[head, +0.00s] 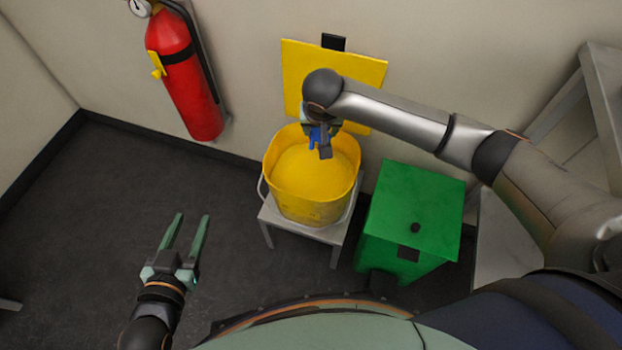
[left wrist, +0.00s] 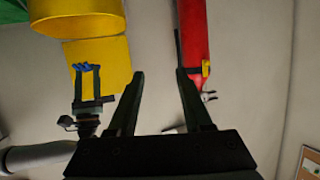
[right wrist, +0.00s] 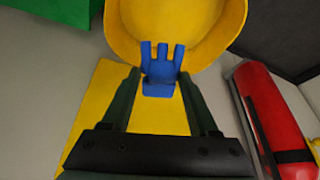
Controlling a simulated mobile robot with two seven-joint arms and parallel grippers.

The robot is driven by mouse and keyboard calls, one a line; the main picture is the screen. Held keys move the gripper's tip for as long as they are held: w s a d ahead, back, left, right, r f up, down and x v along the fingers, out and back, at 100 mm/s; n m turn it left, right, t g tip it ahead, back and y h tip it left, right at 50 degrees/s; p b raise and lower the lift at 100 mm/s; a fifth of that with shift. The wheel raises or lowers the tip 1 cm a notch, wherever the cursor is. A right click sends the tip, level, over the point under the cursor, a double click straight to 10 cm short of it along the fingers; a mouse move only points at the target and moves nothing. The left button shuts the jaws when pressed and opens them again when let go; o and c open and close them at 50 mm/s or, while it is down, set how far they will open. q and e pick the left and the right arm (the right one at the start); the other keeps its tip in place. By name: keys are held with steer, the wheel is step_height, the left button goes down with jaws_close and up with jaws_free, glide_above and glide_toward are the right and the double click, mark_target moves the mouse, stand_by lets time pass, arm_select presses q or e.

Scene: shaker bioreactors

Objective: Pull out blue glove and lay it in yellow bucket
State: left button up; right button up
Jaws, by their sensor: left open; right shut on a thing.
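A blue glove (right wrist: 160,68) is held between the fingers of my right gripper (right wrist: 158,75), its fingers pointing out towards the bucket. In the head view the glove (head: 317,134) shows small, over the back part of the yellow bucket (head: 313,212). The right gripper is partly hidden by its own wrist there. The bucket stands open on a small grey stool; its inside (right wrist: 185,25) shows in the right wrist view beyond the glove. My left gripper (head: 192,218) is open and empty, low on the left, apart from the bucket.
A green bin (head: 410,215) with a lid stands right of the stool (head: 328,240). A yellow panel (head: 300,75) is on the wall behind the bucket. A red fire extinguisher (head: 185,75) hangs on the wall at left. The dark floor (head: 100,200) at left is clear.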

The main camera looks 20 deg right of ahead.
mark_target(320, 140)
steer(key=shift+f+b, duration=0.55)
steer(key=shift+b, duration=0.2)
arm_select(q)
step_height(320, 140, up, 16)
steer(key=w+m+t+h+b, duration=0.1)
steer(key=w+m+t+h, duration=0.15)
steer(key=t, duration=0.45)
arm_select(e)
steer(key=shift+f, duration=0.45)
steer(key=f+b, duration=0.1)
steer(key=b, duration=0.1)
steer(key=shift+f+b, duration=0.3)
steer(key=shift+b, duration=0.05)
steer(key=shift+f, duration=0.15)
steer(key=shift+f+b, duration=0.55)
steer(key=shift+b, duration=0.35)
arm_select(q)
steer(key=s+d+r+m+t+h+b, duration=0.1)
steer(key=s+d+r+m+h, duration=0.1)
steer(key=s+r+m+h, duration=0.4)
steer(key=s+r+h, duration=0.1)
steer(key=h, duration=0.2)
steer(key=shift+s+r+t+b, duration=0.25)
steer(key=shift+t+b, duration=0.05)
arm_select(e)
steer(key=shift+f, duration=0.45)
arm_select(q)
steer(key=shift+d, duration=0.1)
arm_select(e)
steer(key=o, duration=1)
